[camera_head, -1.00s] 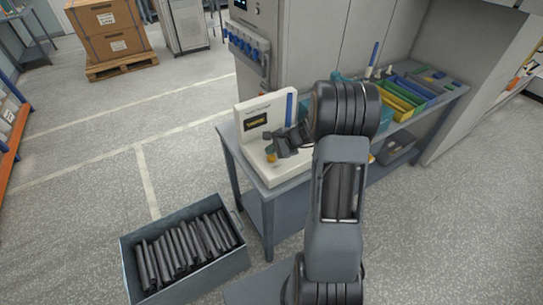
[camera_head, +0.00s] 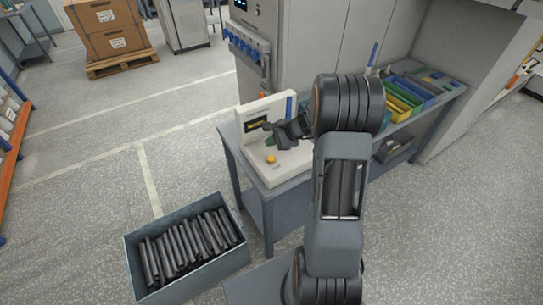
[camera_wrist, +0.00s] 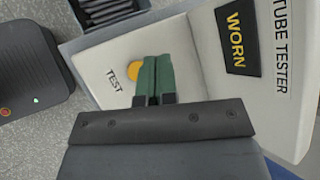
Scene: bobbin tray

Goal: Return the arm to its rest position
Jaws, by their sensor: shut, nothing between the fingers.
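My gripper (camera_head: 271,134) is shut and empty, held above the white tube tester on the bench. In the wrist view its green fingertips (camera_wrist: 154,80) are together, with nothing between them. The tube tester (camera_head: 252,114) has an upright panel and a flat base with a yellow button (camera_head: 271,158). In the wrist view the button (camera_wrist: 133,69) is beside the fingertips, next to the word TEST, and the dark display (camera_wrist: 239,37) reads WORN. My arm reaches up from the bottom of the head view and hides part of the bench.
The tester stands on a grey bench (camera_head: 262,192). Coloured bins (camera_head: 408,95) are further back on it. A grey crate (camera_head: 133,262) of dark tubes stands on the floor at lower left. Boxes (camera_head: 107,28) on a pallet are at the back.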

